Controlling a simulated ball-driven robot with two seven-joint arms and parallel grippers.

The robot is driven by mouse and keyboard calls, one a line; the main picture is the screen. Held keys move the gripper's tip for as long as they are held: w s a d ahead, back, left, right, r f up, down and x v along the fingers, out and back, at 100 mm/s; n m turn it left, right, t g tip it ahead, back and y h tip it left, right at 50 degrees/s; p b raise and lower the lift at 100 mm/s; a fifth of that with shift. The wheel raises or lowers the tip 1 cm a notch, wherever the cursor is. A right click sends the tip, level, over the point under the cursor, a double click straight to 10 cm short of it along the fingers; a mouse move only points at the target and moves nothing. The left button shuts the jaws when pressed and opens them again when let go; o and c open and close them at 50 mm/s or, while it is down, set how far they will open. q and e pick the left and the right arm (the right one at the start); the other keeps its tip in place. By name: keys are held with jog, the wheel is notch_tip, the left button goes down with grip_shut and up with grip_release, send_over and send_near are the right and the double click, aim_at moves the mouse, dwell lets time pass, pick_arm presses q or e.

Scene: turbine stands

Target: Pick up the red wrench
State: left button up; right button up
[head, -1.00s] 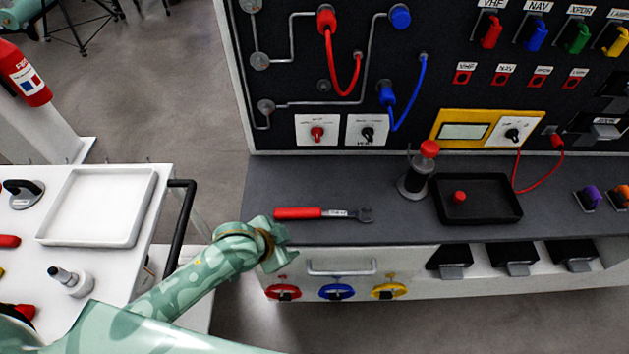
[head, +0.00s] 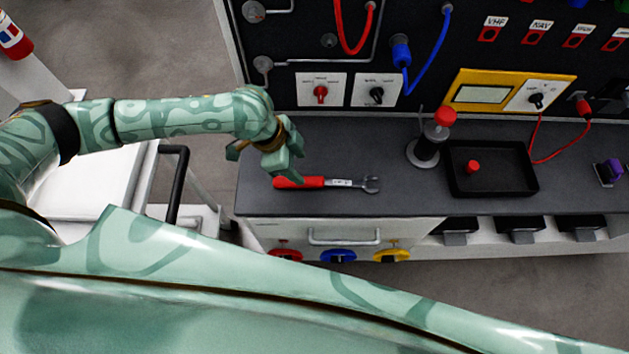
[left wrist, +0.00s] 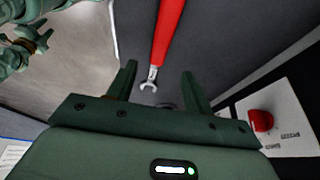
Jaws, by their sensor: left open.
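The red wrench (head: 305,182) lies flat on the dark grey worktop, its red handle to the left and its open metal end to the right. My left gripper (head: 284,172) is over the handle's left end in the head view and hides part of it. In the left wrist view my left gripper (left wrist: 159,88) is open with nothing held. The wrench (left wrist: 168,30) shows there between and beyond the fingers, its metal end nearest. A green arm part, seemingly my right gripper (left wrist: 28,42), shows at the wrist view's upper left; its jaw state is unclear.
A black tray (head: 460,186) with a red-topped piece and a red-capped stand (head: 425,150) are to the wrench's right. The switch panel (head: 400,50) rises behind. A white cart with a black handle (head: 180,185) stands left. The worktop (head: 390,205) around the wrench is clear.

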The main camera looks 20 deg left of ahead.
aim_at(308, 180)
pick_arm(q)
jog(key=shift+x, duration=0.85)
jog(key=b+x, duration=0.1)
jog(key=x, duration=0.1)
jog(key=b+x, duration=0.1)
jog(key=x, duration=0.1)
jog(key=shift+s+a+f, duration=0.1)
jog(key=shift+s+f, duration=0.15)
jog(key=shift+f, duration=0.1)
jog(key=shift+w+f+b, duration=0.1)
jog(key=shift+f+b, duration=0.25)
jog(key=shift+f, duration=0.2)
jog(key=shift+c, duration=0.3)
grip_shut()
